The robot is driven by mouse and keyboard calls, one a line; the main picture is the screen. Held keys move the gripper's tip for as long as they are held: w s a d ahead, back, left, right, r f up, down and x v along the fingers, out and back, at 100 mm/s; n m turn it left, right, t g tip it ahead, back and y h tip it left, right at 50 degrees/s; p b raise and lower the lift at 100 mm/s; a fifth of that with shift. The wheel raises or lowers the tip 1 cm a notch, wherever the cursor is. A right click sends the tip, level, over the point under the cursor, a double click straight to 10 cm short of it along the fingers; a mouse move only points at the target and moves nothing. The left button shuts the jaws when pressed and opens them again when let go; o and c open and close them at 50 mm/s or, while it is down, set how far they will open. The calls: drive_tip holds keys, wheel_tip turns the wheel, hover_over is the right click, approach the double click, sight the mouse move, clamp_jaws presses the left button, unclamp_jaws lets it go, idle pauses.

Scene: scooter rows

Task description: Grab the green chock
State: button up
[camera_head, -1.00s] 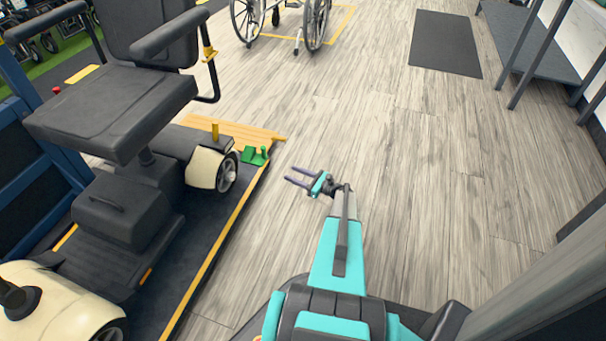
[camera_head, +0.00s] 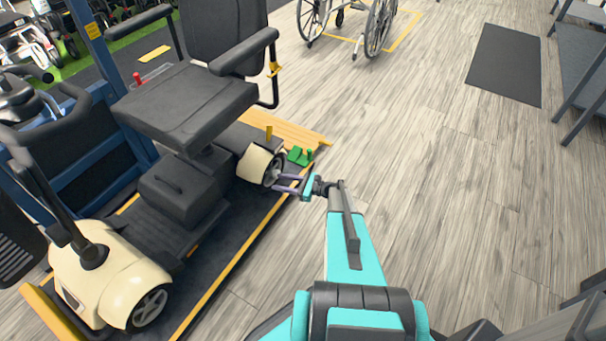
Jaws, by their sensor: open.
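The green chock (camera_head: 297,156) sits on the dark platform beside the scooter's rear wheel (camera_head: 273,171), near the platform's yellow-edged corner. It has a small upright knob on its right side. My gripper (camera_head: 277,182) is open and empty, its two purple fingers pointing left. In the picture the fingers lie just below the chock and overlap the lower part of the wheel and the platform edge. I cannot tell whether they touch the wheel.
The cream and black scooter (camera_head: 110,275) stands on the platform (camera_head: 225,262). A wooden ramp (camera_head: 290,132) lies behind the chock. A wheelchair (camera_head: 378,25) stands at the back. A dark mat (camera_head: 506,62) lies at right.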

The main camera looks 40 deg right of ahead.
drive_tip(key=s+a+r+n+g+y+p, duration=0.1)
drive_tip(key=s+a+r+n+g+p, duration=0.3)
drive_tip(key=a, duration=0.6)
drive_tip(key=s+a+r+n+g+y+p, duration=0.1)
drive_tip(key=s+a+r+n+g+p, duration=0.1)
drive_tip(key=a+r+p, duration=0.6)
drive_tip(key=s+a+r+n+g+y+p, duration=0.1)
drive_tip(key=s+a+r+n+g+p, duration=0.2)
drive_tip(key=a, duration=0.9)
drive_tip(key=s+a+r+n+g+h+p, duration=0.2)
drive_tip(key=s+a+r+n+g+p, duration=0.1)
drive_tip(key=s+p, duration=0.3)
drive_tip(key=s+a+r+n+g+h+p, duration=0.1)
drive_tip(key=s+a+r+n+g+p, duration=0.25)
drive_tip(key=s, duration=0.45)
drive_tip(key=s+a+r+n+g+h+p, duration=0.2)
drive_tip(key=s+a+r+n+p, duration=0.15)
drive_tip(key=s, duration=0.45)
drive_tip(key=s+d+r+n+g+h+p, duration=0.1)
drive_tip(key=s+d+r+n+h+p, duration=0.3)
drive_tip(key=s+d+n+h, duration=0.3)
drive_tip(key=s+d+r+n, duration=0.1)
drive_tip(key=s+d+n, duration=0.2)
drive_tip(key=shift+r+h, duration=0.3)
drive_tip(key=shift+g, duration=0.25)
